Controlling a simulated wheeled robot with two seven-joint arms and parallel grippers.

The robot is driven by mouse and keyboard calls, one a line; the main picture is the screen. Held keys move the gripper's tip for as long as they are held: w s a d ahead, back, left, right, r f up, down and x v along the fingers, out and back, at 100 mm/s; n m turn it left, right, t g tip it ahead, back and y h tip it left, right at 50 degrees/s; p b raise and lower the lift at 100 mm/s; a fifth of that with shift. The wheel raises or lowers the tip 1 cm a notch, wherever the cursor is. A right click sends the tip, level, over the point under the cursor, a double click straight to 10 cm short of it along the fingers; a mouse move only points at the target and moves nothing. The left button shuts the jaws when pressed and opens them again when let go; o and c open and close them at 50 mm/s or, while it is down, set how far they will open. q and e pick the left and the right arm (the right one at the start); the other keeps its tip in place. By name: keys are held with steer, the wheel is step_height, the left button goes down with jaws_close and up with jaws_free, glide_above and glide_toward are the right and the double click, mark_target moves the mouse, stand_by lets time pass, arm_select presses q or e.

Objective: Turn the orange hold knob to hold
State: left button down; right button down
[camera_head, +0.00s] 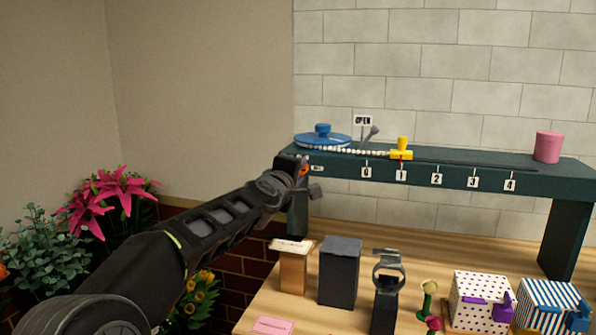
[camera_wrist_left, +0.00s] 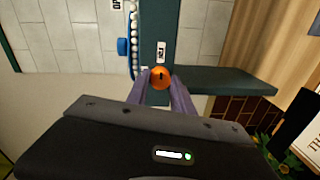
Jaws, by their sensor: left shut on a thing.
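The orange hold knob (camera_wrist_left: 160,77) is on the front face of the dark green shelf, beside a small white label (camera_wrist_left: 161,51). In the head view only a bit of the orange knob (camera_head: 304,170) shows past my gripper, at the shelf's left end. My left gripper (camera_head: 300,172) is at the knob. In the left wrist view my left gripper's fingers (camera_wrist_left: 161,85) are on either side of the knob, shut on it. A dark mark shows on the knob's face; the label's text is too small to read surely. My right gripper is not in view.
The shelf (camera_head: 450,159) carries a blue disc (camera_head: 322,140), a bead string, a yellow slider (camera_head: 401,152) by the 1 mark and a pink cylinder (camera_head: 547,147). Below are boxes (camera_head: 340,270), a stand (camera_head: 386,300) and patterned boxes (camera_head: 482,298). Pink flowers (camera_head: 105,200) stand left.

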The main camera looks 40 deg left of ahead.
arm_select(q)
steer(key=c, duration=1.1)
jaws_free()
steer(key=shift+s, duration=0.1)
steer(key=v, duration=0.7)
steer(key=shift+s+d, duration=0.15)
steer(key=shift+s, duration=0.15)
steer(key=shift+f, duration=0.1)
